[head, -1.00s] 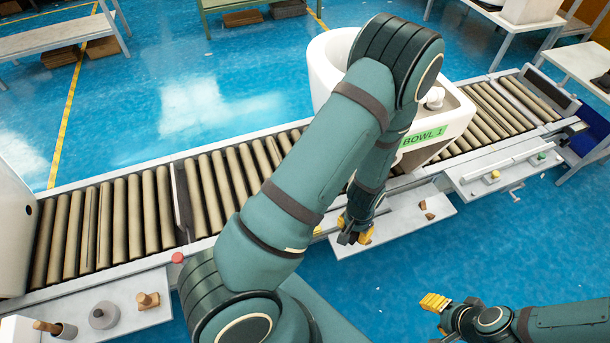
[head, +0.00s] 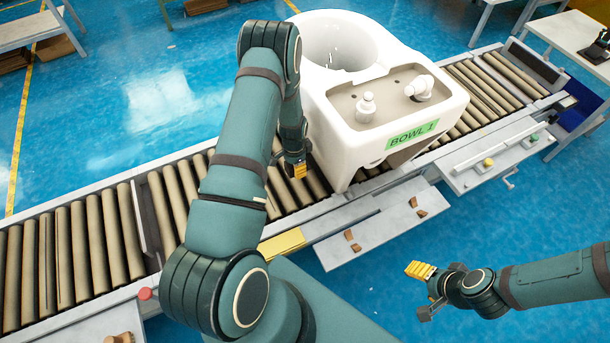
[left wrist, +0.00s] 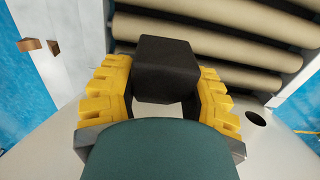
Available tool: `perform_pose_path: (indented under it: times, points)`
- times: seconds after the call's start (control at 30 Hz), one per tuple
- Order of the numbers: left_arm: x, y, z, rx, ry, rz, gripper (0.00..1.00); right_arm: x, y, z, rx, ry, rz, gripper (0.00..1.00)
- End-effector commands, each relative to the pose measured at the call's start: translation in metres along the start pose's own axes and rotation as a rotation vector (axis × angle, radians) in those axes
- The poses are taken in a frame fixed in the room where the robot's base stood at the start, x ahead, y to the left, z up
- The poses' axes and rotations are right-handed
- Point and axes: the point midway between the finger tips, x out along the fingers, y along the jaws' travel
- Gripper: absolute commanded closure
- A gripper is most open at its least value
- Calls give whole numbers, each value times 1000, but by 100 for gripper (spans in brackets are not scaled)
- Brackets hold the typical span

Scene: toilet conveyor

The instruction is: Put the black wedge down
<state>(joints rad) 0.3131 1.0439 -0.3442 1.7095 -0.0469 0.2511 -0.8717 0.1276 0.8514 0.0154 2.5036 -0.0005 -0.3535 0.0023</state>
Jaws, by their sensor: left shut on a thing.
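The black wedge (left wrist: 163,68) is between the yellow fingers of my left gripper (left wrist: 160,95), touched on both sides in the left wrist view. In the head view my left gripper (head: 297,170) is low over the conveyor rollers, just left of the white toilet bowl (head: 345,140) labelled BOWL 1. The wedge cannot be made out there. Rollers show beyond the wedge in the wrist view; whether it touches them I cannot tell. My right gripper (head: 424,292) is empty, its fingers apart, over the blue floor at right.
The roller conveyor (head: 70,245) runs across the view. A grey shelf (head: 385,228) on its near side holds several small brown pieces (head: 352,240). A pale wall with a dark hole (left wrist: 255,118) is close by in the wrist view. Rollers left of my arm are clear.

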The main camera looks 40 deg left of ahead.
Motion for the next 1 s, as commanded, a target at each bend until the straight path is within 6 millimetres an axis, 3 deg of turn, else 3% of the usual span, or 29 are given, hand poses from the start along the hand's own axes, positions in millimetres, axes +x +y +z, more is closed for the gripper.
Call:
perform_pose_path:
  times: [0.13,0.4,0.67,0.87,1.0]
  points:
    - [11,-14,8,27,-3,-2,98,4,2,1,-1,-1,0,38]
    - [58,-15,8,30,-3,-2,98,14,5,0,-2,4,0,38]
    - [77,-15,8,30,-3,-3,98,18,7,-1,-2,7,0,38]
    - [104,-15,8,29,-3,-2,98,26,9,-2,-2,10,0,38]
    - [106,-16,8,29,-1,-4,98,25,9,-2,-3,11,0,38]
